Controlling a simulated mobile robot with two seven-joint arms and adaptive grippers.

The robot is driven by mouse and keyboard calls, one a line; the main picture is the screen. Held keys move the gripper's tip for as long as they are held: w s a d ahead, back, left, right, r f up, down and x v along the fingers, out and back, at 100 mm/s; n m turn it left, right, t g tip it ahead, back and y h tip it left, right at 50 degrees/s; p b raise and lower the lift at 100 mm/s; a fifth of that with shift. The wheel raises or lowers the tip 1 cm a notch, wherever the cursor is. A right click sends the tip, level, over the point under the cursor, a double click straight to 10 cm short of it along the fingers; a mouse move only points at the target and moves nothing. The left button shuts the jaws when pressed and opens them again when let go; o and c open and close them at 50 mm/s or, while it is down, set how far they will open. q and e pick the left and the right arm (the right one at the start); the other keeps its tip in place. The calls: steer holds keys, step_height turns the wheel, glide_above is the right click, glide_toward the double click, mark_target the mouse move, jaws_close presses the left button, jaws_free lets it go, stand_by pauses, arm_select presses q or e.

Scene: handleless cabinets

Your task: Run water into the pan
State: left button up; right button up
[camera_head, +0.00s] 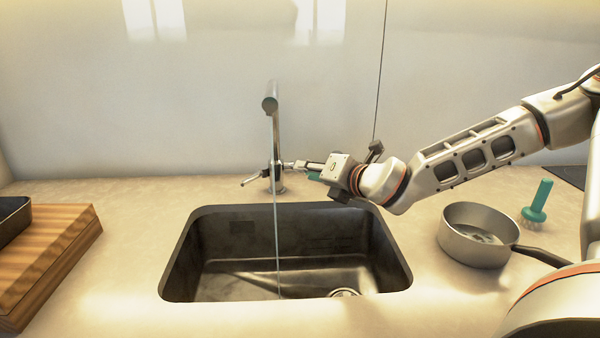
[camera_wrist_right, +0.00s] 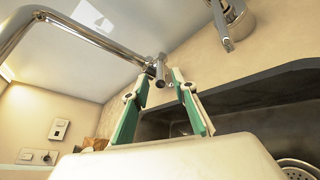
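The pan (camera_head: 463,244), a grey metal saucepan, stands upright on the counter right of the sink, its dark handle pointing right. The metal tap (camera_head: 275,130) stands behind the sink (camera_head: 178,268). A thin pale line, apparently a water stream (camera_head: 278,250), falls from its spout (camera_head: 270,103) into the sink. The tap lever (camera_head: 250,180) sticks out left of the tap base. My right gripper (camera_head: 288,164) is close beside the tap's lower column; contact is unclear. In the right wrist view its green-padded fingers (camera_wrist_right: 160,80) are apart. My left gripper is out of view.
A teal brush (camera_head: 538,203) stands on the counter behind the pan. A wooden board (camera_head: 50,262) with a dark tray (camera_head: 12,218) lies at the left. The counter between board and sink is clear. A drain (camera_head: 344,293) shows in the sink.

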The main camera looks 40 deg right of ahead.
steer(key=x, duration=0.2)
steer(key=shift+w+f, duration=0.3)
steer(key=shift+w+b, duration=0.3)
steer(key=shift+w, duration=0.3)
jaws_close()
steer(key=shift+f+b, duration=0.6)
steer(key=shift+b, duration=0.15)
steer(key=shift+f+t+b, duration=0.3)
steer(key=shift+b, duration=0.2)
steer(key=shift+f+b, duration=0.15)
steer(key=shift+b, duration=0.35)
steer(key=shift+s+n+t+b, duration=0.1)
steer(key=shift+n+t+b, duration=0.3)
steer(key=shift+t+b, duration=0.1)
steer(key=shift+r, duration=0.5)
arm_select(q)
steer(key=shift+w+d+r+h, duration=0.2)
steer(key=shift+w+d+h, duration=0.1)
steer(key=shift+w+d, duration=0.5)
arm_select(e)
jaws_free()
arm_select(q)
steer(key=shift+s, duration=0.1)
arm_select(e)
steer(key=shift+s, duration=0.1)
